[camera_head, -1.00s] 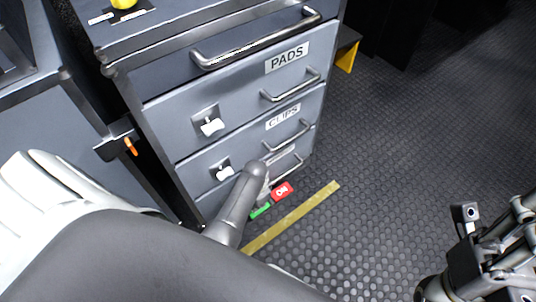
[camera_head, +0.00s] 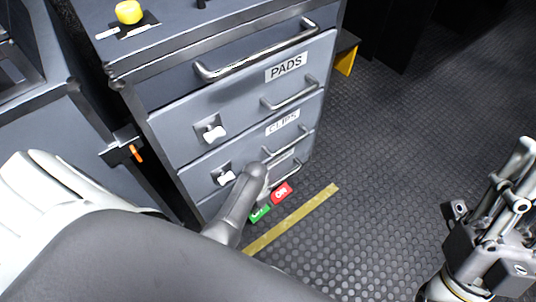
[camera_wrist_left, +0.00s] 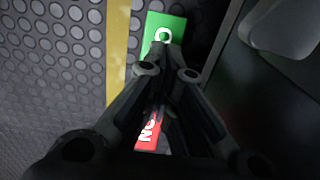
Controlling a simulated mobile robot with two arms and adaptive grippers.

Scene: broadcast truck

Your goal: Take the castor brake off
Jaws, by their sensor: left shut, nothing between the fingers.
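At the foot of the grey drawer cabinet (camera_head: 160,120), close to the floor, are a red ON label (camera_head: 282,193) and a green label (camera_head: 260,213). The wrist view shows the green label (camera_wrist_left: 163,35) beyond my fingertips and the red label (camera_wrist_left: 148,130) partly behind the fingers. My left gripper (camera_wrist_left: 167,72) is shut and empty, just in front of the labels. In the head view my own arm hides most of it. The brake pedal itself cannot be made out clearly. My right gripper (camera_head: 525,160) is at the right edge, away from the cabinet; its finger gap is unclear.
Drawers marked PADS (camera_head: 286,66) and CLIPS (camera_head: 282,123) have protruding bar handles and white latches. A yellow button (camera_head: 129,12) sits on top. Yellow tape (camera_head: 292,219) lies on the studded floor. The floor to the right is clear.

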